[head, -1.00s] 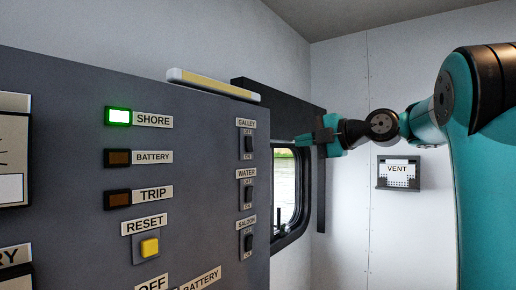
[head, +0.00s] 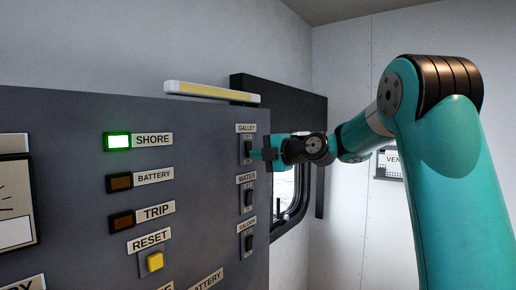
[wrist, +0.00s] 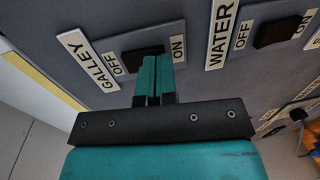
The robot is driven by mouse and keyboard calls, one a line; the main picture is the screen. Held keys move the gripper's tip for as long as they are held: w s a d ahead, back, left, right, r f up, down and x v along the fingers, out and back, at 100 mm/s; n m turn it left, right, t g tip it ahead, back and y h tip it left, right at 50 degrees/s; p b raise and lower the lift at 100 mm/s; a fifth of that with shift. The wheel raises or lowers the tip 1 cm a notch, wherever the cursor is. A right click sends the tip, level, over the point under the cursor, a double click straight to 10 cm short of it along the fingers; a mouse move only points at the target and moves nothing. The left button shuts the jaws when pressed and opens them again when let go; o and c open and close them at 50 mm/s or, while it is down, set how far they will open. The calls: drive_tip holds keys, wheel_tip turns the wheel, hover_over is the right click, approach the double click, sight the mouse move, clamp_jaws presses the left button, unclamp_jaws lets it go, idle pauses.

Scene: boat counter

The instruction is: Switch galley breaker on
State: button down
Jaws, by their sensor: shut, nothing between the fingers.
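The galley breaker (head: 248,150) is a black rocker at the top of a column of switches on the grey panel, under a GALLEY label. In the wrist view the galley rocker (wrist: 137,60) is partly hidden behind my fingertips, with OFF to its left and ON to its right. I cannot tell which way it is tipped. My gripper (head: 257,154) is shut and empty, its fingertips right at the galley rocker. In the wrist view my gripper (wrist: 154,62) overlaps the rocker's ON side; whether it touches is unclear.
The water switch (head: 248,198) and saloon switch (head: 249,242) sit below. The shore lamp (head: 118,142) glows green; the battery lamp (head: 120,182) and trip lamp (head: 122,220) are dark. A yellow reset button (head: 155,261) is lower left. A dark-framed window (head: 290,205) lies behind my gripper.

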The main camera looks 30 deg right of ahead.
drive_tip(key=shift+f, duration=0.1)
drive_tip(key=shift+w+b, duration=0.15)
drive_tip(key=shift+b, duration=1)
drive_tip(key=shift+f, duration=0.1)
drive_tip(key=f+b+v, duration=0.3)
drive_tip(key=b+v, duration=0.7)
drive_tip(key=v, duration=0.3)
drive_tip(key=shift+s+d, duration=0.15)
drive_tip(key=shift+s, duration=0.35)
